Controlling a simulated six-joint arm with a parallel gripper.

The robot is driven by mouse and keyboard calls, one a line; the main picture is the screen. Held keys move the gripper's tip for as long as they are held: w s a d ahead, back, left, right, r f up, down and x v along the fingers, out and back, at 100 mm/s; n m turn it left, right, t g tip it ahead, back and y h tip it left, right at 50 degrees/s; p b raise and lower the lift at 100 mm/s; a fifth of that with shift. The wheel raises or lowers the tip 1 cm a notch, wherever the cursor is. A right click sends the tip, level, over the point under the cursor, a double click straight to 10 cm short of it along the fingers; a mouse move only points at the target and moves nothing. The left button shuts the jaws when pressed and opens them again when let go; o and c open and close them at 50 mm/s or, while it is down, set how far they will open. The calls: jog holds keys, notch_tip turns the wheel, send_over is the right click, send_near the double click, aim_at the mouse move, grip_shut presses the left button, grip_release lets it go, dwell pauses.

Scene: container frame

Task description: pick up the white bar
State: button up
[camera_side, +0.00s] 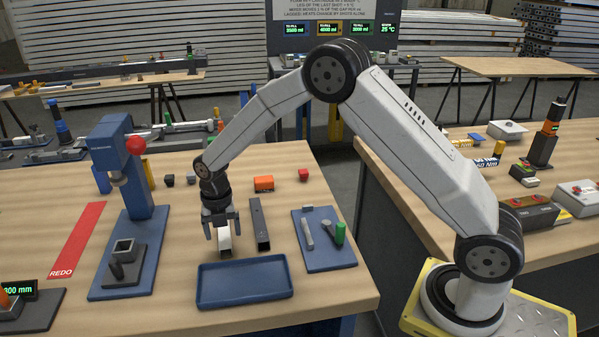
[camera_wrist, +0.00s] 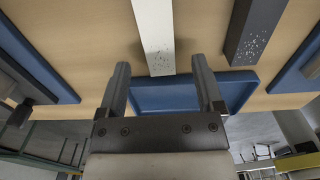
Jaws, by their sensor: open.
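The white bar (camera_side: 225,241) lies on the wooden bench below my gripper, with its near end towards the blue tray. My gripper (camera_side: 222,229) points down over it, open, with one finger to each side of the bar as seen here. In the wrist view the white bar (camera_wrist: 154,35) shows between the two open fingers (camera_wrist: 160,72), its speckled end nearest me. Its other end is cut off by the frame. No finger is seen touching it, and I cannot tell how far down the fingers reach.
A dark bar (camera_side: 260,225) lies just right of the white one and also shows in the wrist view (camera_wrist: 252,32). An empty blue tray (camera_side: 245,295) stands in front. A blue press (camera_side: 132,180) is on the left; a blue mat (camera_side: 325,262) with small parts is right.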

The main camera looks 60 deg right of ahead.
aim_at(224, 240)
jog(key=shift+f, duration=1.9)
grip_shut()
